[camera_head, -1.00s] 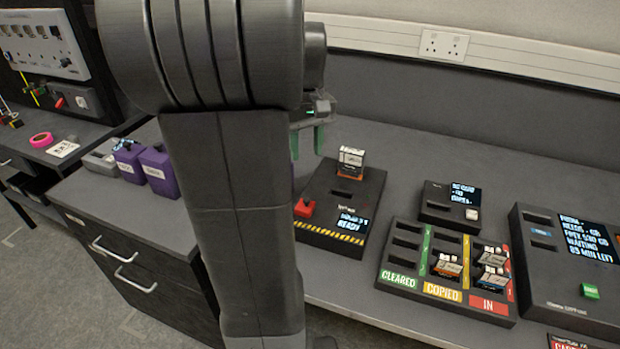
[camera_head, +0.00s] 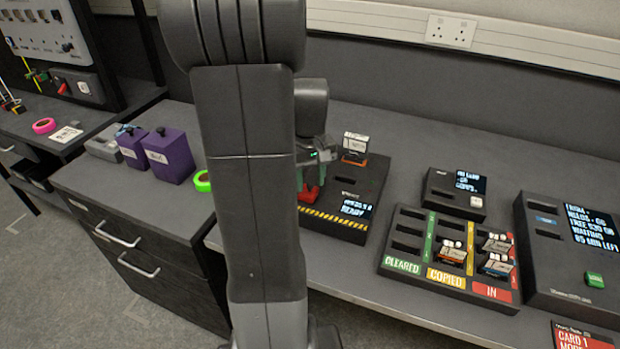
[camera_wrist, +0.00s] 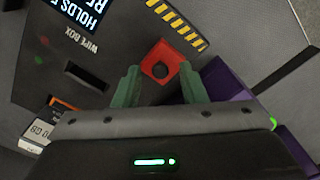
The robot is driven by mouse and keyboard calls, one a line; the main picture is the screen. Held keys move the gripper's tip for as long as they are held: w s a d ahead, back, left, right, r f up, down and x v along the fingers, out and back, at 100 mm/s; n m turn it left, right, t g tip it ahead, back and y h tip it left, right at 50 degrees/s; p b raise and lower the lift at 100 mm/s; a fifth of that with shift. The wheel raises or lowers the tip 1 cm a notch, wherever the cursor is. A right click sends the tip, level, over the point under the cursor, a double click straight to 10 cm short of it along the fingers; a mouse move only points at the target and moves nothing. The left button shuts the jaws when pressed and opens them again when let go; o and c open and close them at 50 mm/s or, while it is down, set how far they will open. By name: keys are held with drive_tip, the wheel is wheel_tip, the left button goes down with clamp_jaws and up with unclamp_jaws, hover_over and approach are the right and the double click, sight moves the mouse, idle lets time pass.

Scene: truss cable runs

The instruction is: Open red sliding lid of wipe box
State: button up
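The wipe box (camera_head: 340,191) is a dark box with a screen, a slot and a yellow-black striped edge; it also fills the upper left of the wrist view (camera_wrist: 62,52). Its red sliding lid (camera_wrist: 161,63) is a small red block with a dark round spot. In the head view the lid (camera_head: 308,195) shows partly, beside my arm. My gripper (camera_wrist: 160,90) has green fingers spread apart, one toward each side of the lid. In the head view my gripper (camera_head: 309,182) is low at the lid. I cannot tell whether the fingers touch it.
A white and orange card (camera_head: 354,147) stands upright at the wipe box's back. To the right are a card rack (camera_head: 400,262) and larger consoles. Purple boxes (camera_head: 170,155) and a green ring (camera_head: 202,181) lie left of my arm.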

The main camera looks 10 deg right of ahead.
clamp_jaws()
drive_tip(key=shift+s+d, duration=0.6)
drive_tip(key=shift+d, duration=0.35)
drive_tip(key=shift+s+d, duration=0.6)
drive_tip(key=shift+d, duration=0.3)
unclamp_jaws()
wheel_tip(320, 180, up, 14)
drive_tip(key=p, duration=0.1)
